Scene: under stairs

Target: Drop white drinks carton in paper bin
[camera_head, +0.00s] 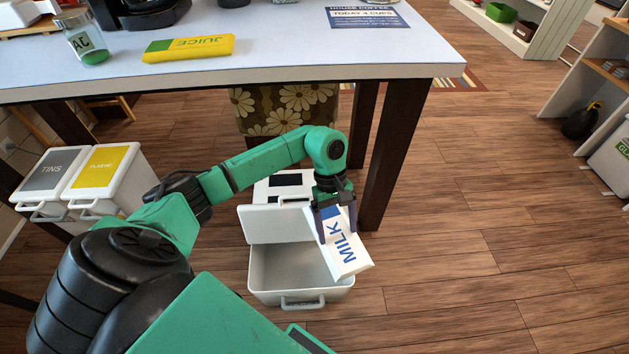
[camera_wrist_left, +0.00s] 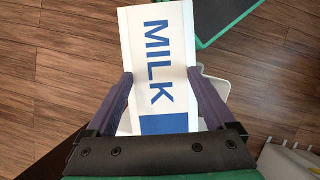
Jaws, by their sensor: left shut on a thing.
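The white milk carton (camera_head: 347,256) has blue MILK lettering and is tilted. My left gripper (camera_head: 337,219) is shut on it and holds it over the right side of an open white bin (camera_head: 271,272) on the floor. The carton also shows between the fingers in the left wrist view (camera_wrist_left: 158,60), hiding most of the bin behind it. The bin's front compartment looks empty where I can see in; its lid or label is not readable, so I cannot tell if it is the paper bin. My right gripper is not in view.
A white table (camera_head: 290,62) stands behind, with a yellow juice carton (camera_head: 188,48) and a glass jar (camera_head: 84,42) on it. Its dark leg (camera_head: 395,150) is close to the bin's right. Tins (camera_head: 50,170) and plastic (camera_head: 103,167) bins stand left. Floor at right is clear.

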